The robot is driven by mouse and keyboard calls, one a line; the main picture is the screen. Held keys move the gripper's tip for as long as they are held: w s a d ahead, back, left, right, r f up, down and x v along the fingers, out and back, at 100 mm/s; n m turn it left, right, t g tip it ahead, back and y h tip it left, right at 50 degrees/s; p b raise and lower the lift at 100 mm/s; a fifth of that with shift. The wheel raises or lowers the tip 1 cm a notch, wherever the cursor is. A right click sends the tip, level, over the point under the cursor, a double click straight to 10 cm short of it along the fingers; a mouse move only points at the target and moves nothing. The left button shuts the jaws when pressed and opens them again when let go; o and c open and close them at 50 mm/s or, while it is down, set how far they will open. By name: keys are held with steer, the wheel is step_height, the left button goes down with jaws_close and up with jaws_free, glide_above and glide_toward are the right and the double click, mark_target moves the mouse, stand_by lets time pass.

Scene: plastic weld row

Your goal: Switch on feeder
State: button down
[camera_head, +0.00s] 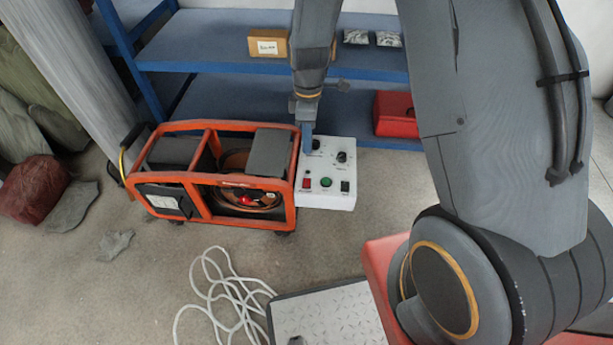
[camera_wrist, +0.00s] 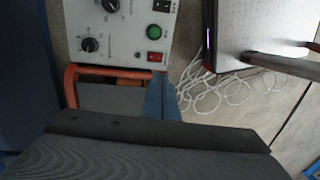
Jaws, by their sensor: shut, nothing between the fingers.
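A white control box (camera_head: 327,199) stands against the right end of an orange-framed machine (camera_head: 210,182); its panel also shows in the wrist view (camera_wrist: 124,38). The wrist view shows the red switch (camera_wrist: 154,58) and green button (camera_wrist: 154,32) clearly. My gripper (camera_head: 308,152) is shut and empty, with blue fingers pointing down over the box's left part. In the wrist view its fingertips (camera_wrist: 161,76) appear close to the red switch; contact cannot be told.
Blue shelves (camera_head: 220,57) stand behind, with a cardboard box (camera_head: 267,43) and a red case (camera_head: 395,114). White cable (camera_head: 222,290) lies loose on the floor near a metal-topped platform (camera_head: 325,312). Floor in front of the orange machine is partly clear.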

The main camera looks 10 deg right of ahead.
mark_target(307, 182)
steer(key=f, duration=0.4)
steer(key=s+f+b, duration=0.1)
steer(key=f, duration=0.9)
steer(key=shift+s+a, duration=0.25)
steer(key=shift+s, duration=0.1)
steer(key=shift+s+f, duration=0.1)
steer(key=shift+f, duration=0.1)
steer(key=shift+w+d+r+b, duration=0.1)
steer(key=shift+w+b, duration=0.05)
steer(key=shift+w, duration=0.3)
steer(key=shift+w+d+r+b, duration=0.1)
steer(key=shift+w+b, duration=0.05)
steer(key=shift+w, duration=0.25)
steer(key=shift+r, duration=0.1)
